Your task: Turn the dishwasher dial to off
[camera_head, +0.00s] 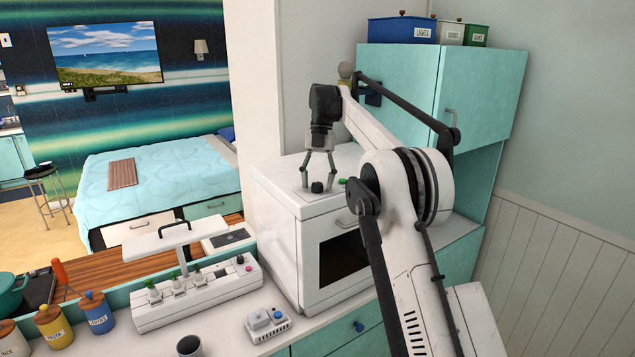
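The white box-shaped appliance (272,200) on the counter, with a handle and dark front window, appears to be the dishwasher. A round black dial (317,187) sits on its top near the front edge. My gripper (318,179) points down over that dial. Its two fingers are apart, one on each side of the dial in this view. I cannot tell whether they touch it. The dial's marking and setting are too small to read. A small dark green-tinted knob (342,181) is just right of the dial.
A teal cabinet (490,90) stands close behind my arm at the right. Left of the appliance are a white planter with a lamp (200,295) and a small grey-white device (267,324). Storage jars (97,312) stand at the counter's left. A wall edge (258,80) rises behind the appliance.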

